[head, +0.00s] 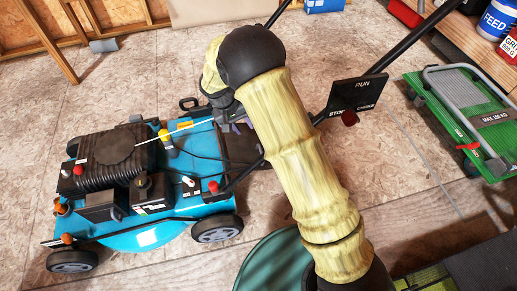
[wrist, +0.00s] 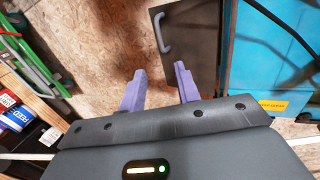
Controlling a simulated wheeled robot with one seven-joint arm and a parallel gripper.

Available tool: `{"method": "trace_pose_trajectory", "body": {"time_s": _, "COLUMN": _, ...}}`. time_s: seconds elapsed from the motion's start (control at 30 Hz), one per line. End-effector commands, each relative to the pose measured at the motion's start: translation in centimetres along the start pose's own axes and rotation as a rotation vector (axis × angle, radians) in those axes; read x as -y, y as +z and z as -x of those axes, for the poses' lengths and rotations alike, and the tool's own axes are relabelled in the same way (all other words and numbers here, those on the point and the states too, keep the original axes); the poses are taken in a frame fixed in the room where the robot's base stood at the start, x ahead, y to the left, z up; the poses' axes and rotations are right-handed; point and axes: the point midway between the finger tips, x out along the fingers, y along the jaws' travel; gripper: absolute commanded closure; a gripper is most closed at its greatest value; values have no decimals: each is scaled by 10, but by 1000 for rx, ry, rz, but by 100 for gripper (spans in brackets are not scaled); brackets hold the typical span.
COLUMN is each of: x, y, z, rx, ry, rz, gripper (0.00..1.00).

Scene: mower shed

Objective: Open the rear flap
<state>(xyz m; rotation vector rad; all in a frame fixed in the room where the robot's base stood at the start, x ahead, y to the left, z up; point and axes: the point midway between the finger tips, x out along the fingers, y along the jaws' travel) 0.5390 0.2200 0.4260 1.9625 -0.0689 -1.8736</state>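The blue mower (head: 150,228) stands on the floor at the left in the head view; its blue side (wrist: 265,60) fills the right of the wrist view. The rear flap is a dark panel (head: 242,150) at the mower's back end, partly hidden behind my arm. In the wrist view the flap (wrist: 190,60) carries a grey curved handle (wrist: 161,34). My gripper (wrist: 160,70) has its two purple fingers apart with nothing between them. The handle lies beyond the fingertips, apart from them. In the head view my gripper (head: 236,124) is small and partly hidden above the flap.
The mower's black handlebar (head: 408,42) with a RUN/STOP panel (head: 358,92) rises right of my arm. A green folding platform cart (head: 465,110) and a shelf with tins (head: 500,18) stand at the right. A green round container (head: 272,262) is at the bottom. Floor is clear behind the mower.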

Motion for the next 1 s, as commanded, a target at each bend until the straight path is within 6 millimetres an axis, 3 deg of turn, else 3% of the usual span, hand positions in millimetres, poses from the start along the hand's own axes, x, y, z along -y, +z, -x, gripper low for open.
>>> {"method": "trace_pose_trajectory", "body": {"time_s": 0.7, "x": 2, "y": 1, "z": -130, "rx": 2, "ry": 0, "rz": -1, "gripper": 68}}
{"method": "trace_pose_trajectory", "body": {"time_s": 1.0, "x": 1, "y": 0, "z": -161, "rx": 0, "ry": 0, "rz": 0, "gripper": 68}}
